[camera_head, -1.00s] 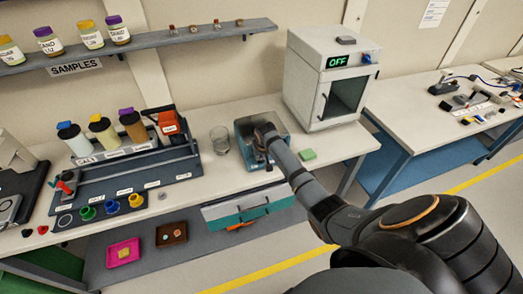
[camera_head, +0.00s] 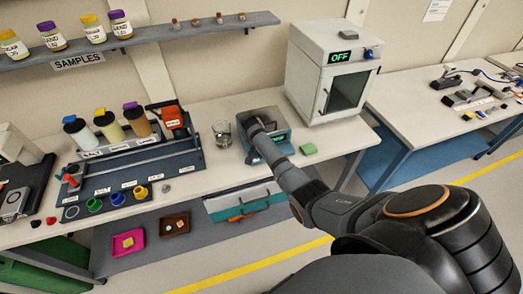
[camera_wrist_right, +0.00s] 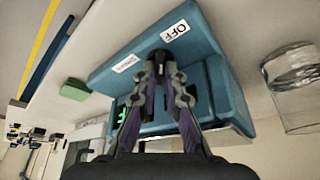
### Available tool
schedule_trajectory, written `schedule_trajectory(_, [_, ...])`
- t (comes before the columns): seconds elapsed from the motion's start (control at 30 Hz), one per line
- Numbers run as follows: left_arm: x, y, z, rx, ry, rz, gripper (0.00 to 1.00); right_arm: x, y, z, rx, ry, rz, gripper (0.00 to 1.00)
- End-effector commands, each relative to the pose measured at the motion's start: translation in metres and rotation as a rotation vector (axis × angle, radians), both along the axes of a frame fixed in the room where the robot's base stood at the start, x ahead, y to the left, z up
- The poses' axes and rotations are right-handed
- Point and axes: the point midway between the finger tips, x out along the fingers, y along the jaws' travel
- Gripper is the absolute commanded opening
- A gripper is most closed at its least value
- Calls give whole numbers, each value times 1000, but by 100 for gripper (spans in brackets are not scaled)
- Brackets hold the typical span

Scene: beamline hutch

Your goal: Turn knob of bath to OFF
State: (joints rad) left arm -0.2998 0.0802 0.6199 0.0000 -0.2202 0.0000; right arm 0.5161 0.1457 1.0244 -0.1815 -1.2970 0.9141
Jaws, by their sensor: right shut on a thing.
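The bath is a blue box (camera_head: 277,122) on the bench, left of the white oven. In the right wrist view the bath (camera_wrist_right: 212,50) fills the middle, with a label reading OFF (camera_wrist_right: 175,30) and a second, hard-to-read label (camera_wrist_right: 126,63) beside its dark knob (camera_wrist_right: 158,56). My right gripper (camera_wrist_right: 161,68) is shut on the knob, its fingertips on either side of it. In the head view the right gripper (camera_head: 257,130) reaches over the bath and hides the knob. A green display (camera_wrist_right: 121,114) shows partly behind a finger. My left gripper is not in view.
A glass beaker (camera_head: 222,134) stands close left of the bath. A green block (camera_head: 308,149) lies to its right. The white oven (camera_head: 331,72) with an OFF display stands behind right. A rack of capped bottles (camera_head: 140,150) is at the left.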

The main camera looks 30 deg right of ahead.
Motion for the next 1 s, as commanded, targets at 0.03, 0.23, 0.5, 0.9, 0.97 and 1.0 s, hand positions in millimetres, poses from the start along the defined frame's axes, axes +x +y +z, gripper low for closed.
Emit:
schedule_trajectory(0.03, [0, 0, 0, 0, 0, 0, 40, 1, 0, 2, -1, -4, -4, 0])
schedule_trajectory(0.23, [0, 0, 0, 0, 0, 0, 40, 1, 0, 2, -1, -5, -7, 0])
schedule_trajectory(0.5, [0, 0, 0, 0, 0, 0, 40, 1, -1, 2, -1, -4, -7, 19])
schedule_trajectory(0.9, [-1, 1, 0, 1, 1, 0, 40, -1, 3, 11, 0, -5, -6, 19])
schedule_trajectory(0.97, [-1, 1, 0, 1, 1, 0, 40, -4, 6, 19, -1, -4, -5, 19])
schedule_trajectory(1.0, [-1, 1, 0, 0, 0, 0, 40, -5, 9, 28, 0, -5, -5, 19])
